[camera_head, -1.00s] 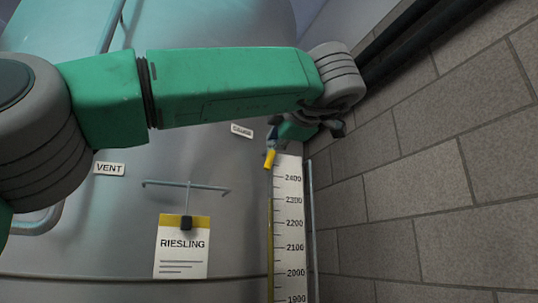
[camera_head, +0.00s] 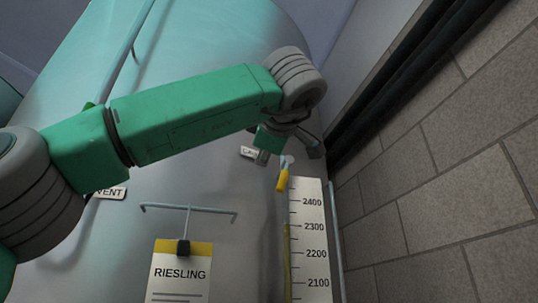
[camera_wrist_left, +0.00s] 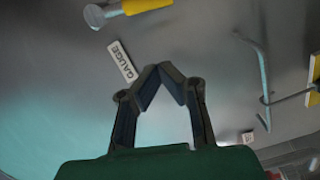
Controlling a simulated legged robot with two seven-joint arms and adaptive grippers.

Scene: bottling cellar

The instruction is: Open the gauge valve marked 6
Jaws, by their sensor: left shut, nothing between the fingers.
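The gauge valve has a yellow handle (camera_head: 282,180) and a pale metal body (camera_head: 287,161), just above the top of the level scale. The handle points down, roughly along the scale. A small white GAUGE label (camera_head: 248,152) is beside it, partly hidden by my gripper. My left gripper (camera_head: 263,158) is shut and empty, just left of the valve and apart from it. In the left wrist view the shut fingertips (camera_wrist_left: 161,69) are near the GAUGE label (camera_wrist_left: 122,61), with the yellow handle (camera_wrist_left: 148,5) at the top edge. I see no 6. My right gripper is out of view.
The level scale (camera_head: 313,240) runs down the steel tank. A RIESLING card (camera_head: 180,272) hangs below a thin metal bar (camera_head: 190,209). A VENT label (camera_head: 111,193) is partly behind my arm. A block wall (camera_head: 440,190) stands close on the right, with dark pipes (camera_head: 395,85) along it.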

